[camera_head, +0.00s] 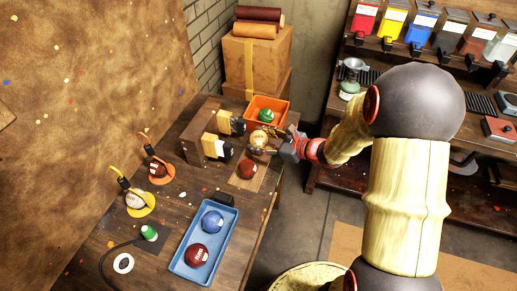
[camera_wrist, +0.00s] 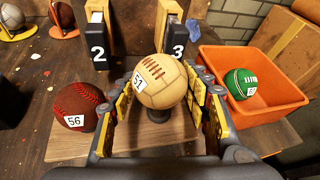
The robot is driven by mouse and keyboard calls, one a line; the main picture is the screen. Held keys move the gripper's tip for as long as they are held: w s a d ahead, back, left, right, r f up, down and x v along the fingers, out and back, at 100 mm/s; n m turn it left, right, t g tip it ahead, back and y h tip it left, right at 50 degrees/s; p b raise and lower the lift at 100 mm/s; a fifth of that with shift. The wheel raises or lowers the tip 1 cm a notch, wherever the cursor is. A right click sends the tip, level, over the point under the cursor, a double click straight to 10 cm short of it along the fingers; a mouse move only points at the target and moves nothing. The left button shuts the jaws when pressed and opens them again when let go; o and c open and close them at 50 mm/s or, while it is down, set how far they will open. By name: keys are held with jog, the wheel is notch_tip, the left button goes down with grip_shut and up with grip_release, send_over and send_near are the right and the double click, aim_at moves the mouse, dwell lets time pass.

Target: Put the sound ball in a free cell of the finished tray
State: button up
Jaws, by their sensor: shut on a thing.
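My gripper (camera_head: 268,143) is shut on a cream ball (camera_wrist: 160,84) with brown stitching and a tag reading 51. In the wrist view its yellow-padded fingers are on both sides of the ball, above or on a small dark stand (camera_wrist: 158,115); I cannot tell whether they touch. A dark red ball (camera_wrist: 80,106) tagged 56 lies to the left on a board.
An orange bin (camera_wrist: 270,118) with a green ball (camera_wrist: 240,84) stands right of the gripper in the wrist view. Black posts numbered 2 (camera_wrist: 97,52) and 3 (camera_wrist: 176,50) stand behind. Yellow and orange stands with balls (camera_head: 136,201) are at the table's left.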

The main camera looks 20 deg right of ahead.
jog(key=shift+w+f, duration=0.35)
jog(key=shift+f, duration=0.05)
jog(key=f, duration=0.1)
jog(key=f+b, duration=0.1)
jog(key=f, duration=0.1)
jog(key=shift+w+f+b, duration=0.3)
jog(key=shift+f, duration=0.1)
jog(key=shift+r, duration=0.1)
jog(key=o, duration=1.2)
jog(key=shift+o, duration=0.2)
